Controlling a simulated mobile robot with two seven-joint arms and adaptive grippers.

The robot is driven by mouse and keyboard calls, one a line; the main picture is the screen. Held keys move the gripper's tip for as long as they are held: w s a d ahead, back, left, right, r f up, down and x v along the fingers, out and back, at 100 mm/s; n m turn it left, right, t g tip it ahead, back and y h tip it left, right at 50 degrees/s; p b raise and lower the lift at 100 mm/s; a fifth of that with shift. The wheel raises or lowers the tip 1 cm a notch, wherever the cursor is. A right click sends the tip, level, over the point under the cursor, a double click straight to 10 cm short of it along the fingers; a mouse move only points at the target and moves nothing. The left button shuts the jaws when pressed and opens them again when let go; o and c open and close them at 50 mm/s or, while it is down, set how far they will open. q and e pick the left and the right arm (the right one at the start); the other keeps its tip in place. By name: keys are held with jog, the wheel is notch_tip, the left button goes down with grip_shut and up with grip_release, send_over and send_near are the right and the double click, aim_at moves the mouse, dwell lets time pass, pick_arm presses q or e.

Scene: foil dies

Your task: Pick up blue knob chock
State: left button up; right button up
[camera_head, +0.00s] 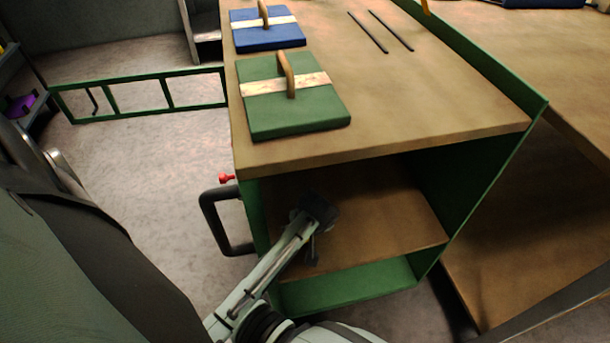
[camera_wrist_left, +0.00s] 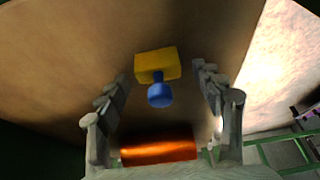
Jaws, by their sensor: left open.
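The blue knob chock is a yellow block (camera_wrist_left: 157,64) with a round blue knob (camera_wrist_left: 160,95), seen in the left wrist view against a brown wooden surface. My left gripper (camera_wrist_left: 160,82) is open, with one finger on each side of the chock and visible gaps between. In the head view my left gripper (camera_head: 316,212) reaches into the open front of the green cabinet, under its top and over the inner shelf (camera_head: 385,215). The chock cannot be made out in the head view. My right gripper is not in view.
An orange-red object (camera_wrist_left: 158,150) lies between the finger bases in the wrist view. The cabinet's wooden top (camera_head: 420,100) is above my gripper and bears a green handled plate (camera_head: 300,115) and a blue one (camera_head: 265,38). A dark handle (camera_head: 212,220) juts from its left side.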

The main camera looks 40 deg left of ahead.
pick_arm(q)
jog(key=c, duration=1.3)
jog(key=shift+r, duration=0.15)
